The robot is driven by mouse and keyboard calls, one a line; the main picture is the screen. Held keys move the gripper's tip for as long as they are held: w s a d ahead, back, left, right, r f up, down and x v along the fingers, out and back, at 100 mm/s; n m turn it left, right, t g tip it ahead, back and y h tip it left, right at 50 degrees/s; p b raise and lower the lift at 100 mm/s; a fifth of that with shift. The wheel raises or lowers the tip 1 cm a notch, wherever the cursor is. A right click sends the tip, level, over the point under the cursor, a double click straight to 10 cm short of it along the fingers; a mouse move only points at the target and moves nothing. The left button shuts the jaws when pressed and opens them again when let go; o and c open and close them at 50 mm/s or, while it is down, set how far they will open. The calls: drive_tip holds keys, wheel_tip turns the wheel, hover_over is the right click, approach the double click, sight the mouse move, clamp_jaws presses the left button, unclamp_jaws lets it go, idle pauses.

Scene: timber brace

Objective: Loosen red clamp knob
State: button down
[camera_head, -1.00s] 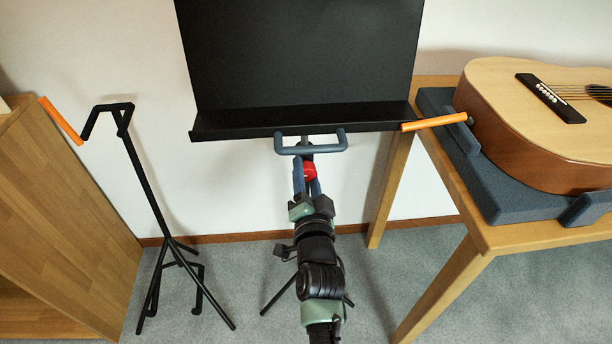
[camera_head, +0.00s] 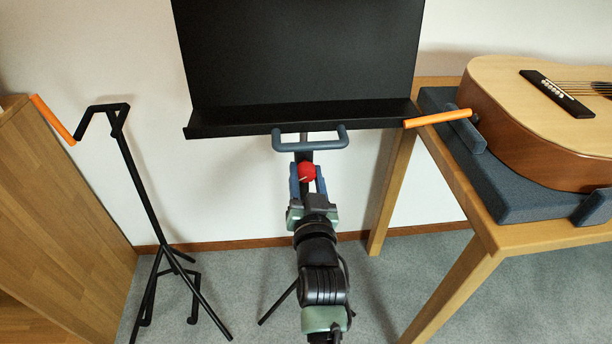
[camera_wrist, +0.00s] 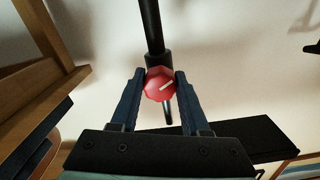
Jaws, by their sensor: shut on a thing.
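The red clamp knob (camera_head: 306,172) sits on the post of the black music stand, below the blue-grey handle (camera_head: 338,141). In the wrist view my gripper (camera_wrist: 160,82) is shut on the knob. The black stand desk (camera_head: 300,55) stands above with nothing on it. The black post (camera_wrist: 150,25) runs past the knob.
A wooden table (camera_head: 490,235) at the right holds a guitar (camera_head: 535,120) on a grey padded cradle (camera_head: 520,199). A black folding stand (camera_head: 147,200) stands at the left by a wooden cabinet (camera_head: 55,215). An orange bar (camera_head: 437,118) projects near the desk's right end.

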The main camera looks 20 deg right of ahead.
drive_tip(key=shift+f, duration=0.1)
idle(0.3)
drive_tip(key=shift+c, duration=1.9)
unclamp_jaws()
drive_tip(key=p+v, duration=0.3)
drive_tip(key=v, duration=1)
